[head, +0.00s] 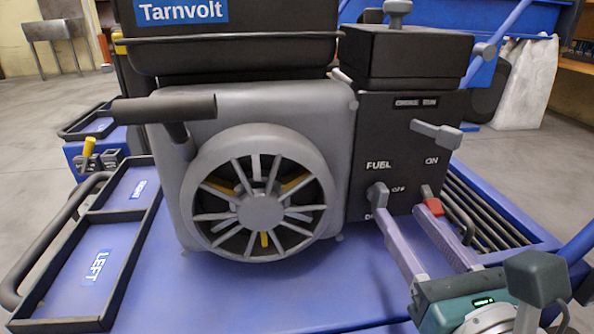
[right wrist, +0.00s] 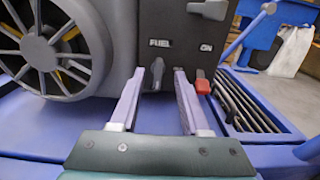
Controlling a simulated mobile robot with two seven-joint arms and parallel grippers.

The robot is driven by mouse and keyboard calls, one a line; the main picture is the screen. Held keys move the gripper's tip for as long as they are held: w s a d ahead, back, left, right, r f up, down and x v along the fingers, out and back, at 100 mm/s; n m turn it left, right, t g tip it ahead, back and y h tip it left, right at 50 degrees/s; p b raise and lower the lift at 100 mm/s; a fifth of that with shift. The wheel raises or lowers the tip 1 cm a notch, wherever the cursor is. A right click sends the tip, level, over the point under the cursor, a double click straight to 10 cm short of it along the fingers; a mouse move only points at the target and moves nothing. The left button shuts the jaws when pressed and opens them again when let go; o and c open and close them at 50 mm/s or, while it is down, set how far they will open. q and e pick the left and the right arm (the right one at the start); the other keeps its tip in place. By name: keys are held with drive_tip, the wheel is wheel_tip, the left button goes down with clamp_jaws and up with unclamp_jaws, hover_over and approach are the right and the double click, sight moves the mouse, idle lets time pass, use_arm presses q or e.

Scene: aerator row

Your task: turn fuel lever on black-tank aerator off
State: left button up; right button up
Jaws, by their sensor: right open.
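The aerator with the black tank (head: 240,60), labelled Tarnvolt, stands in the middle of the head view. The grey fuel lever (head: 378,194) is on its black side panel, below the word FUEL and left of an OFF label. In the right wrist view the fuel lever (right wrist: 157,72) appears between my open fingertips. My right gripper (head: 405,208) is open and empty, its pale fingers pointing at the panel. In the head view its left fingertip overlaps the lever's lower part; contact cannot be told. My left gripper is not in view.
A red switch (head: 432,206) beside the ON label sits close to my right fingertip. A grey lever (head: 437,134) sticks out higher on the panel. A grey handle (head: 165,108) and the fan cover (head: 262,195) are to the left. A black rack (head: 490,215) lies right.

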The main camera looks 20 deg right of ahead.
sight(385, 193)
drive_tip(key=b+x, duration=0.1)
drive_tip(key=x, duration=0.4)
drive_tip(key=shift+w, duration=0.4)
clamp_jaws()
